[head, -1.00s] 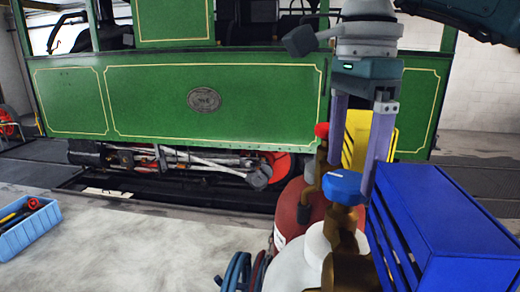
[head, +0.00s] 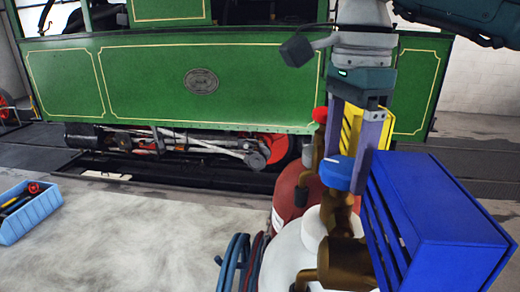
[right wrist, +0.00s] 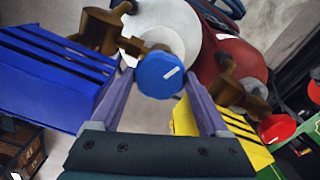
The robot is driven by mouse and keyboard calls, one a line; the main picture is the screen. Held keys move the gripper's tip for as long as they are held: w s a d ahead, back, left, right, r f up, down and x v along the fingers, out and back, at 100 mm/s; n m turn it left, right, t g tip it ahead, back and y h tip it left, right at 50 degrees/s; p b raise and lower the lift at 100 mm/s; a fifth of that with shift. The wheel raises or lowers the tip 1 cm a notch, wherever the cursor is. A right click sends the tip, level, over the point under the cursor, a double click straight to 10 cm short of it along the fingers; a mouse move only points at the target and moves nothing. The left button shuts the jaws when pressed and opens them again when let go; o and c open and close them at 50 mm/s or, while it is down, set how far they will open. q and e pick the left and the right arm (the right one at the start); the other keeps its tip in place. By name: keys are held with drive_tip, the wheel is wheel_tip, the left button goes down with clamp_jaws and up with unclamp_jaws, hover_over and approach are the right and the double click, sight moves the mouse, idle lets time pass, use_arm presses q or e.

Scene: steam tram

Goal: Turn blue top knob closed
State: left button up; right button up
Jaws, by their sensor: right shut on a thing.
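The blue top knob (head: 338,174) sits on a brown brass-coloured valve (head: 343,250) over a white cylinder (head: 285,262). My right gripper (head: 347,170) comes down from above and is shut on the blue knob. In the right wrist view the round knob (right wrist: 161,76) lies between the two purple finger ends (right wrist: 159,80), with a short white mark on its face. The left finger partly hides behind the knob's surroundings in the head view. My left gripper is not in view.
A blue slatted box (head: 440,215) stands close on the right of the gripper. A yellow slatted box (head: 352,130) and a red cylinder (head: 290,195) with a red knob (head: 320,115) stand behind. A green tram (head: 230,85) fills the background. Open floor (head: 130,240) lies left.

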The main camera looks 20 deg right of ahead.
drive_tip(key=shift+c, duration=1)
